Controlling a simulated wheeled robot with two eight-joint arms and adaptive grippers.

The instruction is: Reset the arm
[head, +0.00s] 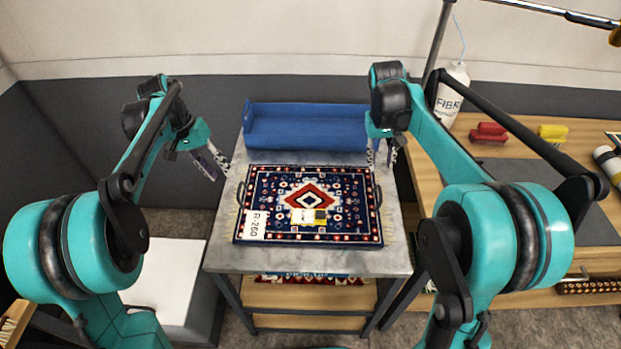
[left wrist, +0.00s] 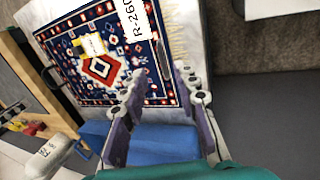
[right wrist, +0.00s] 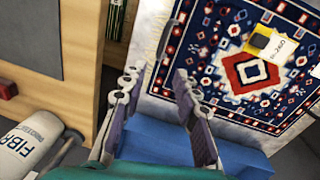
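My left gripper (head: 213,162) is raised at the left edge of the metal table, beside the patterned rug. In the left wrist view its fingers (left wrist: 165,88) are spread apart with nothing between them.
A wooden bench (head: 480,155) at right holds a white bottle (head: 452,95), red brushes (head: 488,134) and a yellow brush (head: 553,133). A white box (head: 165,285) stands at lower left.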

